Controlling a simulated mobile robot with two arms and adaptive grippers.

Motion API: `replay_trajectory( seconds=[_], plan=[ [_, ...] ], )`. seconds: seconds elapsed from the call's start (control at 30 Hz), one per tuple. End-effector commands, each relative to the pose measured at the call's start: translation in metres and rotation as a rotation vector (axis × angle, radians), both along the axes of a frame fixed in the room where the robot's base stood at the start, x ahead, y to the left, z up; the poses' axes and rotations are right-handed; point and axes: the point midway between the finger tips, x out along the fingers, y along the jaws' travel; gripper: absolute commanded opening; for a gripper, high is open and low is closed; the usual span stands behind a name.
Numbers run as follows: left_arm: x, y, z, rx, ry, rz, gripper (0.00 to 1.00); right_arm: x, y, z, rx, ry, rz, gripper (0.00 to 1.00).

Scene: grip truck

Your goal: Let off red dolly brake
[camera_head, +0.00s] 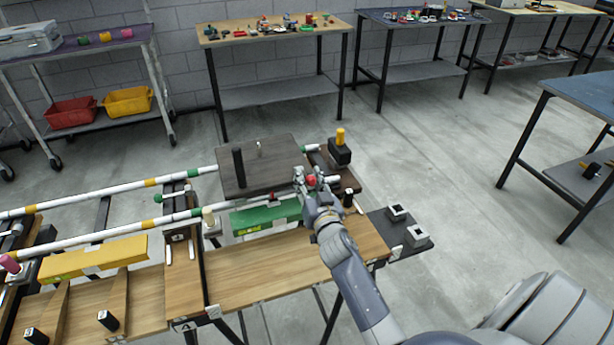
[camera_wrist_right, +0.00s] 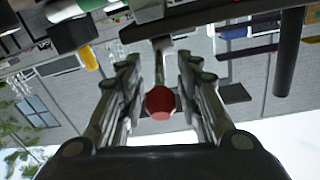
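The red ball knob (camera_head: 311,181) of the brake lever shows at my right gripper (camera_head: 313,178), by the right front corner of the dark wooden dolly platform (camera_head: 270,172). In the right wrist view the red knob (camera_wrist_right: 160,103) sits on a pale metal stem (camera_wrist_right: 161,65) between the two fingers of my right gripper (camera_wrist_right: 158,72). The fingers stand apart, with a visible gap on each side of the knob. The gripper partly hides the lever in the head view. My left gripper is not in view.
White rails (camera_head: 110,235) with green and yellow bands run to the platform. A black post (camera_head: 239,168) and a yellow-topped black block (camera_head: 340,152) stand nearby. A green block (camera_head: 262,217) and a yellow bar (camera_head: 92,258) lie in front. Open floor lies to the right.

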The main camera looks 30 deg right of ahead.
Motion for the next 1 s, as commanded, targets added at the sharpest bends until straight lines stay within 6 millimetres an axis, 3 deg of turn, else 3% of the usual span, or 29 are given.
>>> replay_trajectory(
  seconds=[0.17,0.43,0.47,0.6,1.0],
  plan=[
    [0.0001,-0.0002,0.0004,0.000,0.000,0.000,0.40,0.0105,-0.0035,0.0006,-0.001,-0.001,0.000,0.32],
    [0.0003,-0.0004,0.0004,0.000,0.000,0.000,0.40,0.0117,-0.0039,0.0004,-0.001,0.000,0.000,0.32],
    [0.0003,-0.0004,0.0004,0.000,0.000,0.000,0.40,0.0117,-0.0039,0.0004,-0.001,0.000,0.000,0.30],
    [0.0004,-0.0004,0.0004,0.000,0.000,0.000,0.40,0.0116,-0.0039,0.0004,-0.001,0.000,0.000,0.00],
    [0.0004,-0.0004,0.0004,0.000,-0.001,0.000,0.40,0.0114,-0.0039,0.0001,0.000,0.000,0.000,0.00]
  ],
)
